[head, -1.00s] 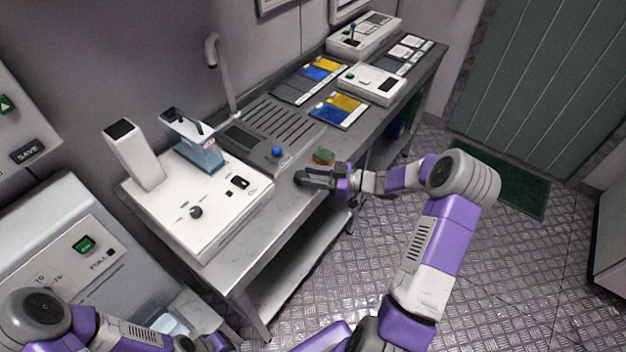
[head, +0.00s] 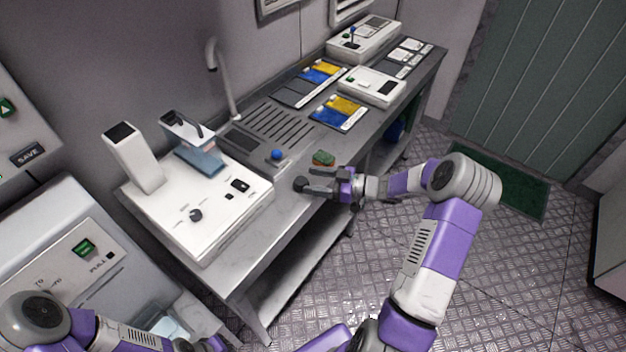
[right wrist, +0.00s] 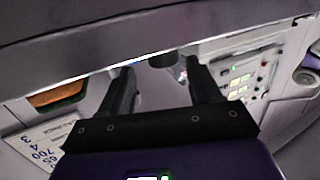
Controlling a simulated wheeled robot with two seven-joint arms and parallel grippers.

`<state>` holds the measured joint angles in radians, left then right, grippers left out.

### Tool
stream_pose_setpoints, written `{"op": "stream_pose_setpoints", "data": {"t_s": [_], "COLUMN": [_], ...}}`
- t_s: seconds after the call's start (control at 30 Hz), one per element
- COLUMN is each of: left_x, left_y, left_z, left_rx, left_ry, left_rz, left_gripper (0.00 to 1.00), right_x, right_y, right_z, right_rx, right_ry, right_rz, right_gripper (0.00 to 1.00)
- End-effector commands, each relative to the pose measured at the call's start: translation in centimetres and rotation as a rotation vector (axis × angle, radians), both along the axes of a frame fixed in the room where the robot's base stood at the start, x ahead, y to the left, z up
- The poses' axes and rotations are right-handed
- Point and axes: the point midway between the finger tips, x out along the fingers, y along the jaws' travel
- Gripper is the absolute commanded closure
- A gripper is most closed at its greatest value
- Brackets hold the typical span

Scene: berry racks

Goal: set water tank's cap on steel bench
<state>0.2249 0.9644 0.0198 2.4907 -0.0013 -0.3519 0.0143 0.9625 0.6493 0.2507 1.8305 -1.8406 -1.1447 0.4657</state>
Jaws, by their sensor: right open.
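A small dark round piece (head: 300,184), which looks like the cap, sits at the front part of the steel bench (head: 282,212). My right gripper (head: 308,180) is open just over the bench's front edge, with its fingers level and the dark piece at their tips. I cannot tell whether they touch it. In the right wrist view the two fingers (right wrist: 163,88) stand apart, and a dark round shape (right wrist: 163,61) shows beyond them. A pale blue clear tank (head: 203,160) with a dark handle stands on the white machine. My left arm runs off the bottom edge, its gripper out of sight.
A white machine (head: 222,216) fills the bench's near end. A grooved panel with a blue knob (head: 277,154) lies behind my right gripper, and a green lump (head: 323,158) beside it. Coloured cards (head: 341,111) and a white box (head: 371,86) stand farther along.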

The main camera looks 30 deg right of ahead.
Motion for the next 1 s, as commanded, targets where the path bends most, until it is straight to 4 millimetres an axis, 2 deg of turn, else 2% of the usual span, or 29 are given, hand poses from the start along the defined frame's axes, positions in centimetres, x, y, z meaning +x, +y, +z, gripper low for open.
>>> {"op": "stream_pose_setpoints", "data": {"t_s": [0.3, 0.5, 0.7, 1.0], "left_x": [0.0, 0.0, 0.0, 0.0], "left_y": [0.0, 0.0, 0.0, 0.0], "left_z": [1.7, 2.2, 2.3, 2.3], "left_rx": [0.000, 0.000, 0.000, 0.000], "left_ry": [0.000, 0.000, 0.000, 0.000], "left_rz": [0.000, 0.000, 0.000, 0.000], "left_gripper": [1.00, 1.00, 1.00, 1.00], "right_x": [-4.7, -6.9, -7.7, -7.7], "right_y": [-4.9, -7.1, -7.8, -7.8], "right_z": [0.8, 1.1, 1.1, 1.1], "right_rx": [-0.002, -0.001, -0.001, -0.001], "right_ry": [0.002, 0.002, 0.001, 0.001], "right_rz": [-0.004, -0.003, 0.000, 0.000], "right_gripper": [0.37, 0.37, 0.37, 0.37]}}
